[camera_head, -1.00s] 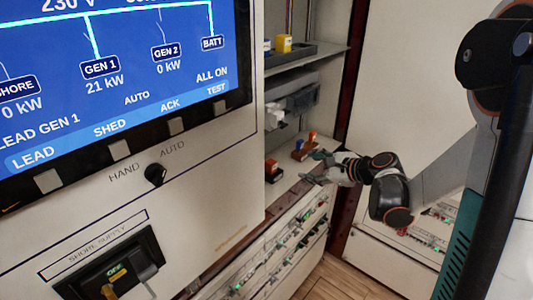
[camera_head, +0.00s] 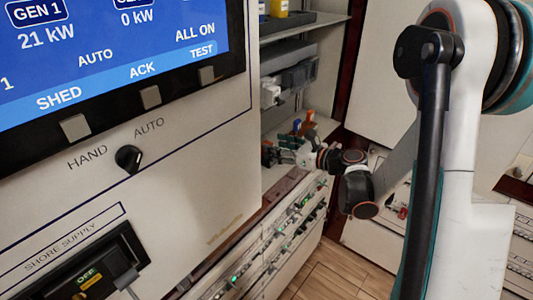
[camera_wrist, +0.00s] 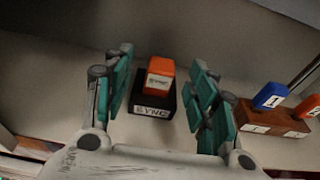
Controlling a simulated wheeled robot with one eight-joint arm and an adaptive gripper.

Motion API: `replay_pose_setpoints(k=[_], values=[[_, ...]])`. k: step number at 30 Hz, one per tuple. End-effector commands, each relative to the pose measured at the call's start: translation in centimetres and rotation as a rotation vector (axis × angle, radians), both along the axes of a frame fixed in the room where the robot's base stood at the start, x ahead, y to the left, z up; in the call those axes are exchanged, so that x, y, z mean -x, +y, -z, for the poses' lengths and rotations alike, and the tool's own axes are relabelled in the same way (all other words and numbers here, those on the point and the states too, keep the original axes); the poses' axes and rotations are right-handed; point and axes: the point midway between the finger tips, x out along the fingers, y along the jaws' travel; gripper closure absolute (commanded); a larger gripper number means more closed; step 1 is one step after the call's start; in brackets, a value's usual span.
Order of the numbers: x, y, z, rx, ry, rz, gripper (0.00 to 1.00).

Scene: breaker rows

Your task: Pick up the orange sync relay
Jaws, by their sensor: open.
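The orange sync relay (camera_wrist: 160,76) stands upright in a black base labelled SYNC (camera_wrist: 152,104) in the wrist view. My gripper (camera_wrist: 162,80) is open, with a teal-padded finger on each side of the relay and base. The fingers look apart from the relay, with a gap on both sides. In the head view my gripper (camera_head: 278,150) reaches onto the shelf at the cabinet's side, and it mostly hides the relay there.
A wooden block (camera_wrist: 271,117) holding a blue piece (camera_wrist: 270,95) and an orange piece (camera_wrist: 308,106) stands right of my gripper. The large control panel (camera_head: 180,180) is at left. Rows of breakers (camera_head: 265,250) lie below the shelf.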

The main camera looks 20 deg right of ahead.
Motion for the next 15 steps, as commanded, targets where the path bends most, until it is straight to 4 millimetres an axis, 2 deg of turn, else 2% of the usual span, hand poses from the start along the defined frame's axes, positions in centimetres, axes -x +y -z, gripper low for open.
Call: replay_pose_setpoints(k=[5, 12, 15], values=[[-0.9, 0.6, 0.5, 0.0, 0.0, -0.002, 0.47], [-3.7, 2.3, 1.4, 0.002, 0.0, -0.002, 0.47], [-4.3, 2.8, 1.5, 0.002, 0.0, -0.002, 0.47]])
